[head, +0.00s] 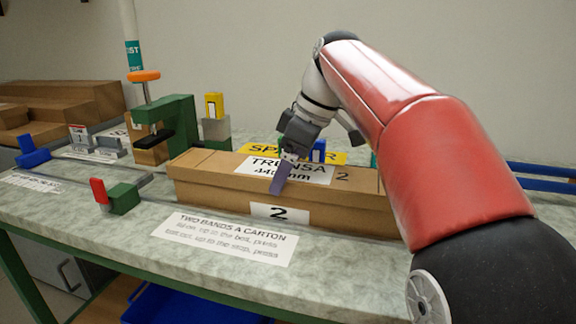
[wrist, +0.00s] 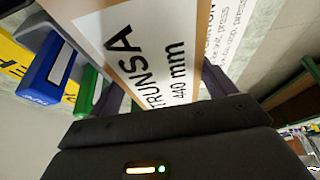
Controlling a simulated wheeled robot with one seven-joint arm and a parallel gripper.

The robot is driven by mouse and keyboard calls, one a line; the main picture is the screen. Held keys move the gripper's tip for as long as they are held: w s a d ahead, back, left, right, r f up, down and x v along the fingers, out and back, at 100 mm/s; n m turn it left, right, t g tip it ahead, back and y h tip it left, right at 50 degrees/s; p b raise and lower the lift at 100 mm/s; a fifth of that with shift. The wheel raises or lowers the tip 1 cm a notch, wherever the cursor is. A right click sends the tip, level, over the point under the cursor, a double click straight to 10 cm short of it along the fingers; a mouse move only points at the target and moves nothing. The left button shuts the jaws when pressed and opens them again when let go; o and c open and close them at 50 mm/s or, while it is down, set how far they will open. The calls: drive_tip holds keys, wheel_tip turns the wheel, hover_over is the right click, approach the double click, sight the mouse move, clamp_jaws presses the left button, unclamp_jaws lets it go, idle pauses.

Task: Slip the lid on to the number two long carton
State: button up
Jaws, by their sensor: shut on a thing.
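The long carton (head: 215,193) lies on the bench in the head view, with a white label "2" on its front. The cardboard lid (head: 215,164), labelled "TRUNSA 440 mm" and "2", lies along its top. Whether the lid is fully seated or slightly raised I cannot tell. My gripper (head: 288,165) is shut across the lid's width, with one purple finger down the front side; the far finger is hidden. In the wrist view the lid's label (wrist: 150,50) lies between the two fingers of my gripper (wrist: 165,90).
A green press with an orange knob (head: 145,76) stands just behind the carton's left end. A red-and-green stop (head: 118,196) stands front left. A blue block (head: 318,150) and yellow sign (head: 330,156) are behind the lid. A printed instruction card (head: 225,238) lies in front.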

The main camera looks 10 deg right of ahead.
sight(304, 172)
drive_tip(key=shift+f+b, duration=0.7)
drive_tip(key=shift+f, duration=0.3)
drive_tip(key=o, duration=0.9)
drive_tip(key=p+v, duration=0.2)
drive_tip(key=v, duration=0.5)
drive_tip(key=shift+w, duration=0.1)
drive_tip(key=shift+d+r, duration=0.15)
drive_tip(key=shift+r, duration=0.2)
